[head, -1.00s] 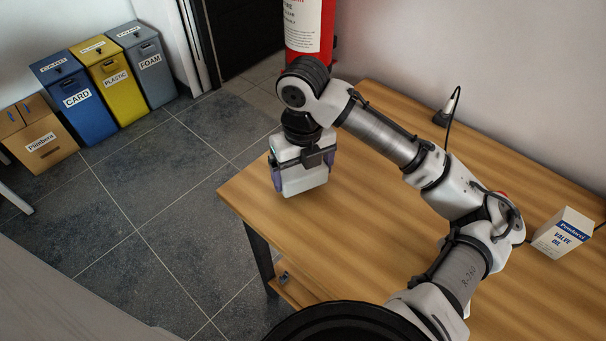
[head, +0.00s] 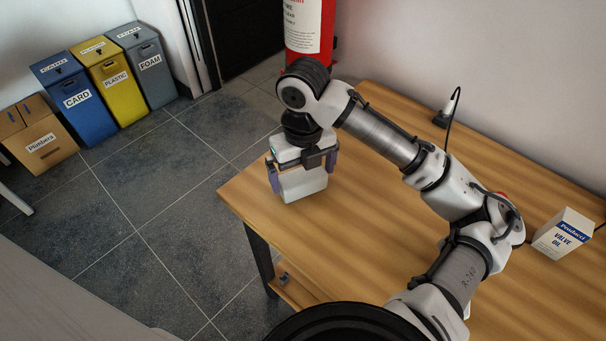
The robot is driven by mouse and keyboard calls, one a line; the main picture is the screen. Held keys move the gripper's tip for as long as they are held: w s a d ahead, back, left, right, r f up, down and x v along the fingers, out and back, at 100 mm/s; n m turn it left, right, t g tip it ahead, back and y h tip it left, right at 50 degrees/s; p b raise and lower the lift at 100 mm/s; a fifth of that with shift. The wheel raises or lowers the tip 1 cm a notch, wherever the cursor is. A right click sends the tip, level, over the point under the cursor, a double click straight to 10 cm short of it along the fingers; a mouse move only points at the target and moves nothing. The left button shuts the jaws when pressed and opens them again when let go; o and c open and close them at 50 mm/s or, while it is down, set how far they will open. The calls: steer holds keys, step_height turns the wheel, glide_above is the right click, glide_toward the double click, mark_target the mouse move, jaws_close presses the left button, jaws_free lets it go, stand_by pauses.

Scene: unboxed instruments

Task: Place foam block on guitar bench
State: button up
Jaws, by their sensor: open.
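The white foam block (head: 304,187) is at the near-left corner of the wooden bench (head: 365,255), under my gripper (head: 303,179). It looks upright and appears to rest on the bench top. My gripper points down with its purple-tipped fingers open, one on each side of the block. A small gap shows between the fingers and the block. The upper part of the block is hidden by the gripper body.
A valve oil box (head: 564,233) stands at the bench's right. A plug with a black cable (head: 446,112) lies near the wall. A red fire extinguisher (head: 309,25) is behind. Card, plastic and foam bins (head: 148,72) and a cardboard box (head: 40,140) stand on the floor at left.

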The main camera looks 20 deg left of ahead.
mark_target(303, 175)
step_height(303, 175, up, 11)
steer(key=shift+f+p, duration=0.15)
steer(key=shift+p, duration=0.15)
